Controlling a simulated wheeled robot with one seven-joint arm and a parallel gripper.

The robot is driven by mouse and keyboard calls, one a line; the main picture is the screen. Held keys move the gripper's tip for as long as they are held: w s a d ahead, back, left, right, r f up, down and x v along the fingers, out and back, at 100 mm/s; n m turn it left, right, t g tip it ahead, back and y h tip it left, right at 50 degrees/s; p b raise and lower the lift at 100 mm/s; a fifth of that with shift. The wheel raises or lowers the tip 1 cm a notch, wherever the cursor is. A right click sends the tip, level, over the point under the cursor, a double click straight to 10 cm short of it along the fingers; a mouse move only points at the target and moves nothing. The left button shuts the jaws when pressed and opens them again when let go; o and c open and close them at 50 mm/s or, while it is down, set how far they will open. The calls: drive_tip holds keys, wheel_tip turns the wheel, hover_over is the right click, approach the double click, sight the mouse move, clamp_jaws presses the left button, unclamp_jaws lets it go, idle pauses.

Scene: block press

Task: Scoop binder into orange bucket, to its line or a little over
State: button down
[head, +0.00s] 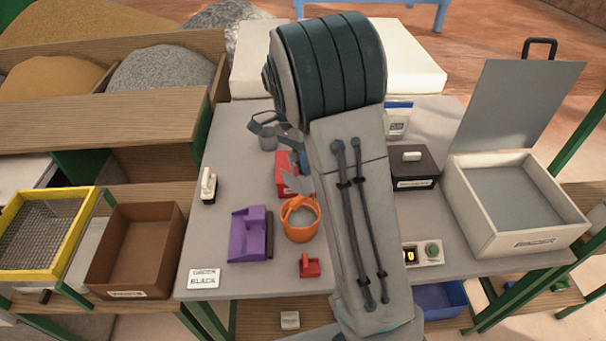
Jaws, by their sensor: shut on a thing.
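The orange bucket (288,228) stands on the grey table in the middle, with greyish material visible inside; its line cannot be made out. The binder bin (478,228) is a white box at the right with its lid raised and a grey fill inside. My gripper (304,164) is mostly hidden behind my arm, above and behind the bucket. Whether the scoop holds binder cannot be seen.
A purple mould (246,240) and a small red block (309,266) stand near the bucket. A red box (284,172) is behind it. A dark box (413,170) and a display unit (420,254) are to the right.

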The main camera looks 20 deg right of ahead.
drive_tip(key=t+b, duration=0.1)
drive_tip(key=b, duration=0.1)
drive_tip(key=r+t+y+b, duration=0.1)
drive_tip(key=t+b, duration=0.1)
drive_tip(key=shift+r+t+b, duration=0.1)
drive_tip(key=shift+t+b, duration=0.2)
drive_tip(key=shift+b, duration=0.05)
drive_tip(key=shift+r+t+b, duration=0.4)
drive_tip(key=shift+r, duration=0.05)
